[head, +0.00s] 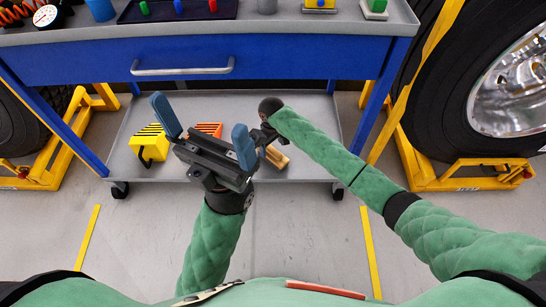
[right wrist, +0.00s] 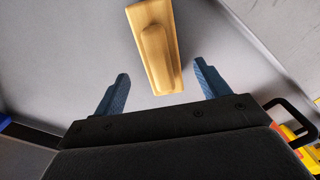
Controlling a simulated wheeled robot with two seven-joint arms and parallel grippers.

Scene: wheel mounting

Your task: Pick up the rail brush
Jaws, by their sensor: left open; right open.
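The rail brush, a wooden block with a raised grip, lies on the grey lower shelf of the blue cart. In the right wrist view the brush (right wrist: 155,45) is ahead of and between the two blue fingers of my right gripper (right wrist: 160,80), which is open and empty. In the head view the brush (head: 277,157) shows only partly beside my right gripper (head: 278,140), whose fingers are mostly hidden. My left gripper (head: 204,131) is open and empty, raised in front of the cart.
The lower shelf (head: 200,106) also holds a yellow-and-black striped block (head: 150,143) and an orange striped one (head: 209,129). Above is the blue drawer (head: 270,62) with its handle (head: 182,71). Large wheels in yellow stands (head: 470,178) flank the cart.

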